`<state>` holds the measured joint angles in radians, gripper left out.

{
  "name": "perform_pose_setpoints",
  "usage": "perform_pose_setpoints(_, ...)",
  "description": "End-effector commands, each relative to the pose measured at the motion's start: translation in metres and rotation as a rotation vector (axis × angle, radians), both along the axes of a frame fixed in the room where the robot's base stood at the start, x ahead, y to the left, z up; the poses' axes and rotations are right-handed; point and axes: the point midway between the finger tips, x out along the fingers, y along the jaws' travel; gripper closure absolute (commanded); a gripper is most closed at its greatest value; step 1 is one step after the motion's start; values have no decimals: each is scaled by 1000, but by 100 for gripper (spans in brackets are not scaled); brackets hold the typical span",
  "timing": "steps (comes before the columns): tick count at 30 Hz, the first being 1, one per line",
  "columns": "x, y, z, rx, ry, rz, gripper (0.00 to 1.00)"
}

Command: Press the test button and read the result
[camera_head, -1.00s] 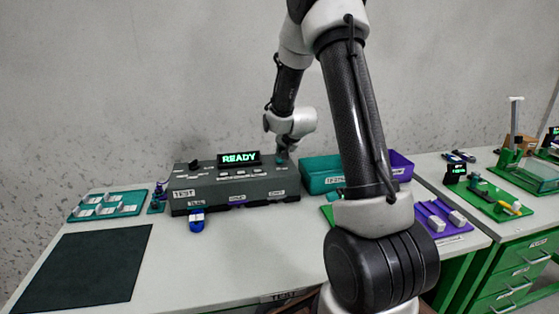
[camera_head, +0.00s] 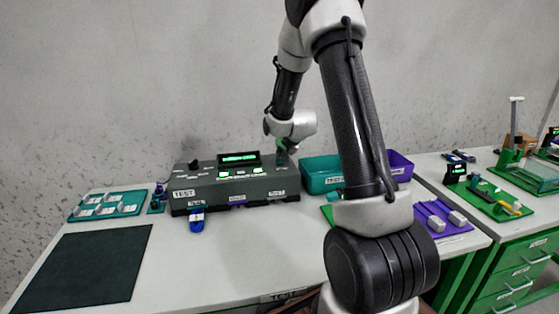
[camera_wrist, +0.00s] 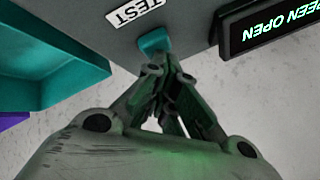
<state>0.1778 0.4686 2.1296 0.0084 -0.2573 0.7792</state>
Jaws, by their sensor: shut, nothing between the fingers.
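The dark grey tester box (camera_head: 235,189) stands at the back of the table. Its display (camera_head: 240,159) shows a line of small green text. In the wrist view the display (camera_wrist: 268,25) is upside down and cut off, with "EEN OPEN" legible. The teal test button (camera_wrist: 154,42) sits beside a white "TEST" label (camera_wrist: 133,12). My gripper (camera_wrist: 160,68) is shut and empty, with its fingertips at the button; I cannot tell whether they touch it. In the head view my gripper (camera_head: 283,159) is small at the box's right end. A blue connector (camera_head: 197,220) is at the box's front left.
A teal bin (camera_head: 320,176) and a purple bin (camera_head: 400,165) stand right of the tester. A teal tray (camera_head: 108,205) with pale pieces is at the left, behind a dark mat (camera_head: 85,264). The front middle of the table is clear.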

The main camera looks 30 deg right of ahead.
Motion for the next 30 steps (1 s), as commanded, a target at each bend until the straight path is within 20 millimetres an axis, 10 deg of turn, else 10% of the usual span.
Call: perform_pose_setpoints(30, 0, 0, 32, -1, -3, 0, 100)
